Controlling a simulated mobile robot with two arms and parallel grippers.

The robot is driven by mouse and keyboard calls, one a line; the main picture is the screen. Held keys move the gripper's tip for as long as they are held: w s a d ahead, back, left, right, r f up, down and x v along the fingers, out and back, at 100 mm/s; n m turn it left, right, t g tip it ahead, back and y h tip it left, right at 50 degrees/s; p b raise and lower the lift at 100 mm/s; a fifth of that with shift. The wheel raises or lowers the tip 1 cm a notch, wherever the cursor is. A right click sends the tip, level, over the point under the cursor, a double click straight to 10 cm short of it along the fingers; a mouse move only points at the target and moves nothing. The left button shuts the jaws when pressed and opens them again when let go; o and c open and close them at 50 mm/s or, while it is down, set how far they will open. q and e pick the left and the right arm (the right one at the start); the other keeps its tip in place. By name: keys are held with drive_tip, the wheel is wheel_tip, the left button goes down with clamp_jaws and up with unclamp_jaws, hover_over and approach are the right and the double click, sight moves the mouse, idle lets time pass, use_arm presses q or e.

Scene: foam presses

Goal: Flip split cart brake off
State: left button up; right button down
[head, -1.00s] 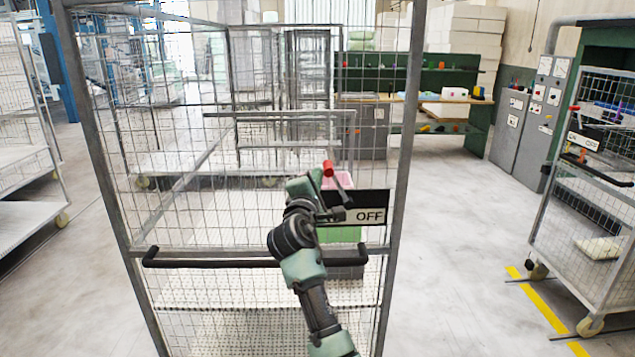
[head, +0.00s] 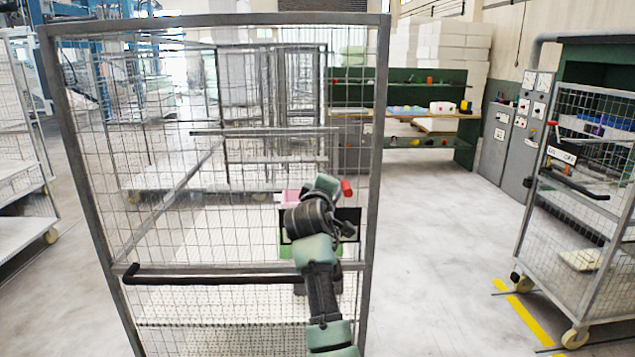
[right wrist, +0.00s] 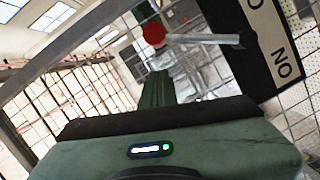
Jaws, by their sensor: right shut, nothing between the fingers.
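A wire-mesh cart (head: 376,130) with a grey frame stands right in front. Its black brake plate (head: 353,215) is mostly hidden behind my right arm in the head view. In the right wrist view the plate (right wrist: 280,40) shows the letters ON and part of another marking. The brake lever's red knob (head: 347,188) sits just right of my right gripper (head: 327,184). The knob (right wrist: 153,35) and its metal lever (right wrist: 205,39) show free of the fingers in the wrist view. My right gripper is shut and empty. My left gripper is out of view.
The cart has a black handle bar (head: 200,281) below the plate. Another mesh cart (head: 575,220) with its own red-knobbed lever stands at the right, by a yellow floor line (head: 530,320). Clear floor (head: 440,240) lies between them. A green workbench (head: 455,140) stands behind.

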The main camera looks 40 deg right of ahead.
sight(342, 183)
drive_tip(key=d+m, duration=0.1)
drive_tip(key=s+d+m+p, duration=0.1)
drive_tip(key=shift+s+d+f+m+y, duration=0.3)
drive_tip(key=shift+f+y, duration=0.05)
drive_tip(key=shift+y, duration=0.05)
drive_tip(key=shift+f, duration=0.1)
idle(0.4)
